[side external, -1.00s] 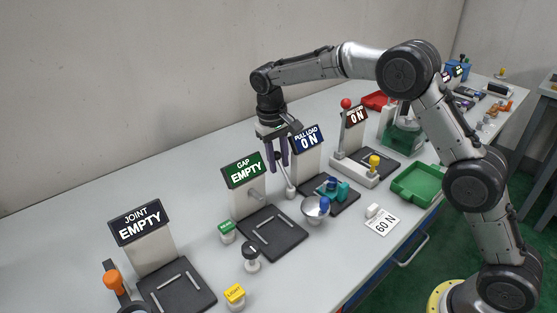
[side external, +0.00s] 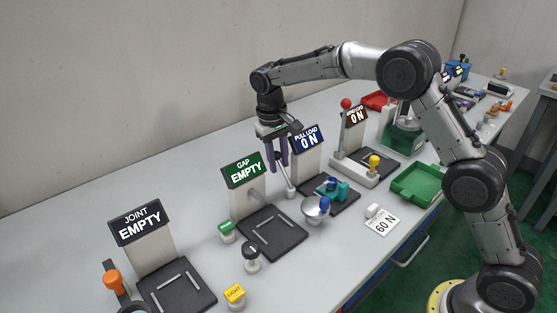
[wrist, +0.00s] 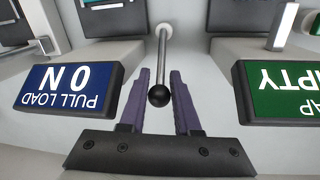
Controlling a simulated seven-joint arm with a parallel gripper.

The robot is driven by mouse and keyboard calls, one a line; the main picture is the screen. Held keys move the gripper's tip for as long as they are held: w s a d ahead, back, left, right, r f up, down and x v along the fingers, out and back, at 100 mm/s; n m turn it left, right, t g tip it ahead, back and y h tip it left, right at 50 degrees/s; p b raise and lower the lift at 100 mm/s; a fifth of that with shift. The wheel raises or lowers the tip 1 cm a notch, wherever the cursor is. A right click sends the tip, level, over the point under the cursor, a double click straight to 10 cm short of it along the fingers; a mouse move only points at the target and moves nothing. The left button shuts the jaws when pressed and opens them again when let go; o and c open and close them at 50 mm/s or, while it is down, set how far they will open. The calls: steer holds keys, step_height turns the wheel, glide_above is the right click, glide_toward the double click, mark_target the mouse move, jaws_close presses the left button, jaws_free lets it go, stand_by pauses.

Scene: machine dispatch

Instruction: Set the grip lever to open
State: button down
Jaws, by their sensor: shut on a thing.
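A slim metal lever (side external: 288,182) with a pale base stands between the blue PULL LOAD sign (side external: 308,139) and the green GAP sign (side external: 244,171). In the wrist view the lever (wrist: 163,45) ends in a black ball knob (wrist: 159,96). My gripper (side external: 278,167) points down over the lever's top, its purple fingers on either side. In the wrist view my gripper (wrist: 160,78) is shut on the lever near the knob. The fingers hide the knob in the side view. The PULL LOAD sign reads 0 N, and the GAP sign reads EMPTY.
A red-knobbed lever (side external: 346,104) stands to the right. A black plate (side external: 270,233) lies before the GAP sign. The table's back left is clear.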

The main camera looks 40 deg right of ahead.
steer(key=shift+r, duration=0.1)
stand_by(0.4)
steer(key=shift+s+r+t, duration=0.25)
steer(key=shift+s+t, duration=0.1)
steer(key=shift+t, duration=0.35)
steer(key=c, duration=1)
jaws_free()
steer(key=r, duration=0.4)
steer(key=s+a+r, duration=0.1)
steer(key=r, duration=0.8)
steer(key=shift+s+a+r, duration=0.2)
steer(key=shift+a+r, duration=0.1)
steer(key=shift+a, duration=0.1)
